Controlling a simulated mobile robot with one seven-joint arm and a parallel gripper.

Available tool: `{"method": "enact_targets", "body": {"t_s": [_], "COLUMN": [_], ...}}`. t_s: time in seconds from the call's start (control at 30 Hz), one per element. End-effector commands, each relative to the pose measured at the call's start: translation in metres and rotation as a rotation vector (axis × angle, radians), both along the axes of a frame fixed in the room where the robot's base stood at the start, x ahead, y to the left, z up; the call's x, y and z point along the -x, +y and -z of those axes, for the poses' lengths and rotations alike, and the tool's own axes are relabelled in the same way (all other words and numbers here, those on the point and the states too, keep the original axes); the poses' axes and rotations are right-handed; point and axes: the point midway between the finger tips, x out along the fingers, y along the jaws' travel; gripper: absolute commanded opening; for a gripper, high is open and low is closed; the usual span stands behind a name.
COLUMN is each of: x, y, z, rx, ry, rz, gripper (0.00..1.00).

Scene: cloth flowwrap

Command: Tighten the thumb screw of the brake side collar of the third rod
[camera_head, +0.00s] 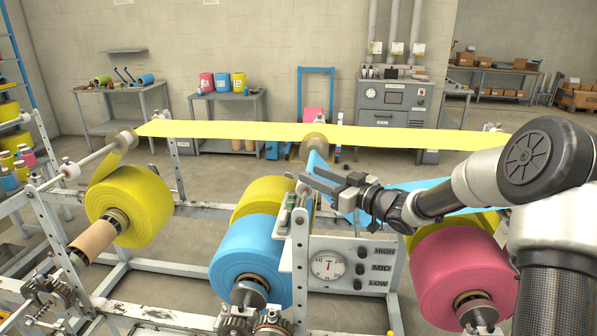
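My gripper (304,178) reaches in from the right, its dark fingers pointing left beside the top of the middle upright post (300,225). A small pale collar-like part (302,190) shows at the fingertips; its thumb screw is too small to make out. Whether the fingers touch it or are closed on it, I cannot tell. A rod (92,160) at left carries a pale collar (70,171) near its front support. Rods with a yellow roll (135,203), a blue roll (250,255) and a pink roll (465,265) stand lower. Which is the third rod is unclear.
A yellow web (325,134) stretches across the frame behind my gripper, and a blue web (318,168) passes close to it. A dial panel (340,268) marked HIGH, MID, LOW is below. Gears (50,290) sit at front left. Workbenches (230,117) stand along the back wall.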

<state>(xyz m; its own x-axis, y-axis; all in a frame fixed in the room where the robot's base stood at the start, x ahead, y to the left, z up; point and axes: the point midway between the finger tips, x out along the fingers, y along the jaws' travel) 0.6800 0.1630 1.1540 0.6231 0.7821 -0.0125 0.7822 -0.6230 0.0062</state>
Motion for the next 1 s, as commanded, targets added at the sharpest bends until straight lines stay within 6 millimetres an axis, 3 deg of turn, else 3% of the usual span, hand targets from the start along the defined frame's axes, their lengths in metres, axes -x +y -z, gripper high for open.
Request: {"method": "enact_targets", "body": {"t_s": [0.53, 0.9, 1.0], "x": [-0.041, -0.045, -0.045], "y": [0.053, 0.058, 0.058], "z": [0.001, 0.002, 0.002], "rx": [-0.015, -0.014, -0.014], "ry": [-0.003, -0.002, -0.002], "rz": [-0.013, -0.011, -0.011], "gripper": [0.35, 0.35, 0.2]}}
